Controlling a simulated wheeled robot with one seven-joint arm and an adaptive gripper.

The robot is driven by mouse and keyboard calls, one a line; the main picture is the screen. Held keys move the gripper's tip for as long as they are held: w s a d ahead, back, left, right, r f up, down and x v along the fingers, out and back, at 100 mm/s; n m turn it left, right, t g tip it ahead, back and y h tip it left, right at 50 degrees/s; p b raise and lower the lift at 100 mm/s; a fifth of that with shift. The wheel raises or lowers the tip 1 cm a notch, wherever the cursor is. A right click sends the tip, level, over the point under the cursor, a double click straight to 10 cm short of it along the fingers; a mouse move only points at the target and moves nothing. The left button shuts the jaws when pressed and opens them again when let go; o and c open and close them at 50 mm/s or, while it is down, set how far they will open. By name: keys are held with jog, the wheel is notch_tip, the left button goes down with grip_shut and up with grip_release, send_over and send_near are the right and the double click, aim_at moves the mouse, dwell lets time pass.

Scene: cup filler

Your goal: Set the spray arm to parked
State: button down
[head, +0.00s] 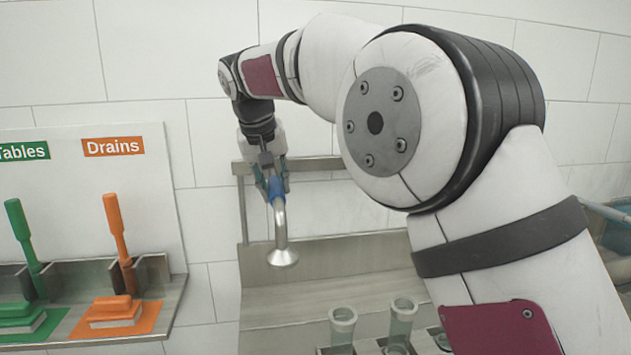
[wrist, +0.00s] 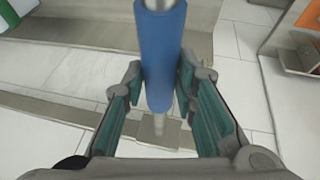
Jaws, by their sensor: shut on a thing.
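The spray arm (head: 280,225) is a metal tube with a blue sleeve and a flared round head. In the head view it hangs down in front of the metal rack, head lowest. My gripper (head: 269,187) is at the blue sleeve, its fingers on either side of it. In the wrist view the blue sleeve (wrist: 162,55) runs between the green-padded fingers of my gripper (wrist: 160,100), which is shut on it. The sleeve hides part of the far end of the tube, and my arm hides the right part of the rack.
A metal back frame (head: 330,255) stands behind the spray arm. Clear cups (head: 342,325) stand in a holder below, at right. At left, a wall board holds a green brush (head: 22,235) and an orange brush (head: 117,230) above a metal shelf (head: 172,308).

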jog(key=s+a, duration=0.1)
jog(key=a, duration=0.5)
jog(key=shift+s+a+r, duration=0.1)
jog(key=shift+s+a, duration=0.05)
jog(key=c, duration=1.3)
grip_release()
jog(key=shift+a, duration=0.1)
jog(key=v, duration=1.1)
jog(key=shift+s+r, duration=0.2)
jog(key=shift+r, duration=0.15)
